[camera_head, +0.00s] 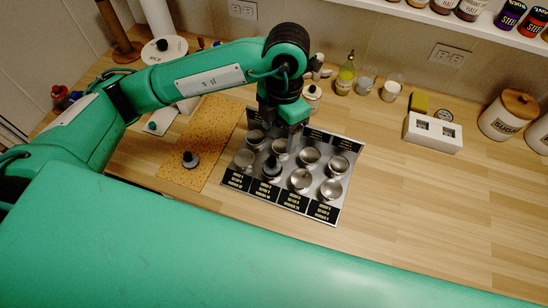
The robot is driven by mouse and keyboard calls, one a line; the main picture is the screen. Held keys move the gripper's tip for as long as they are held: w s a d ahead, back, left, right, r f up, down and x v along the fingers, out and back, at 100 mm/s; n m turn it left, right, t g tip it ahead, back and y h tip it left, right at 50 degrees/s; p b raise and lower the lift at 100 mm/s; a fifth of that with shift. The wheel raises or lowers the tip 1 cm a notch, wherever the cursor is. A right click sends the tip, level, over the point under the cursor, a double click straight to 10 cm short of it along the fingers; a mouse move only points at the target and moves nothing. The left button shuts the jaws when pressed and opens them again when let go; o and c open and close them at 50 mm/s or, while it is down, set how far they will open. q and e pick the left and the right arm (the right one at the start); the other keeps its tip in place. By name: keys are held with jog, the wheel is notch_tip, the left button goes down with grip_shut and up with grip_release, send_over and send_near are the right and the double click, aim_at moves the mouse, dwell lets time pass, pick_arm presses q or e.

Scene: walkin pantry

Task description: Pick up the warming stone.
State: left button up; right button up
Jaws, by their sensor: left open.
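My left gripper (283,143) points down over the back part of a metal tray (225,184) of small round metal cups. It is open; its fingertips are small and partly hidden against the cups. A dark knobbed piece (272,166) stands in the tray's front row, just in front of the gripper. A similar dark knobbed piece (190,160) stands on a cork mat (208,125) left of the tray. I cannot tell for certain which thing is the warming stone. My right gripper is not in view.
Behind the tray stand a bottle of yellow-green liquid (345,77) and glass jars (392,88). A white block with two square openings (433,132) and a sugar canister (508,115) are at the right. A jar shelf (465,25) overhangs the back right. The counter right of the tray is clear.

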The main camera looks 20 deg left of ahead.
aim_at(272, 159)
pick_arm(q)
jog(key=shift+y, duration=0.3)
jog(key=f, duration=0.2)
jog(key=a+f+p, duration=0.1)
jog(key=f, duration=0.5)
jog(key=shift+s+a, duration=0.2)
jog(key=shift+a, duration=0.15)
jog(key=shift+f+p, duration=0.4)
jog(key=shift+p, duration=0.25)
notch_tip(272, 159, down, 4)
jog(key=shift+s+p, duration=0.1)
jog(key=shift+p, duration=1.05)
jog(key=shift+f, duration=0.3)
jog(key=c, duration=1.2)
